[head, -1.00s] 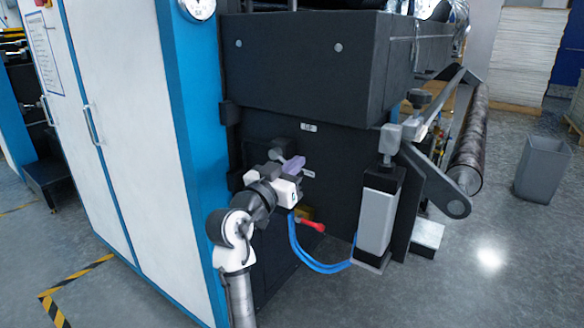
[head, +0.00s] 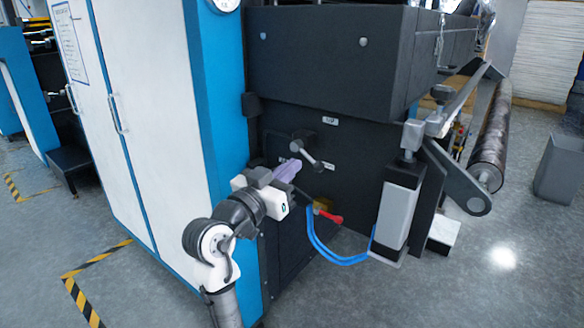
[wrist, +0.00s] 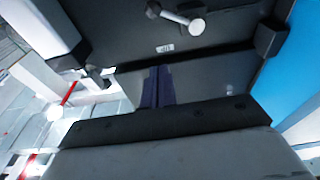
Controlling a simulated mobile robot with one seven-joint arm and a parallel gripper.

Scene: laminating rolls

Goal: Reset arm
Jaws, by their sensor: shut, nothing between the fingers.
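My gripper (head: 294,172) is shut and empty, its purple fingers pressed together. In the head view it is in front of the dark machine panel (head: 352,158), just below and left of a lever with a light round knob (head: 312,161). The wrist view shows the shut fingers (wrist: 157,88) pointing toward the panel, with the lever (wrist: 178,18) at the top, apart from the fingers. My arm is bent, reaching up from the lower part of the head view.
A white cabinet (head: 160,150) with a blue edge stands close left of my arm. A red-handled valve (head: 332,217) and blue hoses (head: 335,257) are below right of my gripper. A grey cylinder (head: 395,212) stands further right. A grey bin (head: 560,168) is at far right. Floor at lower right is clear.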

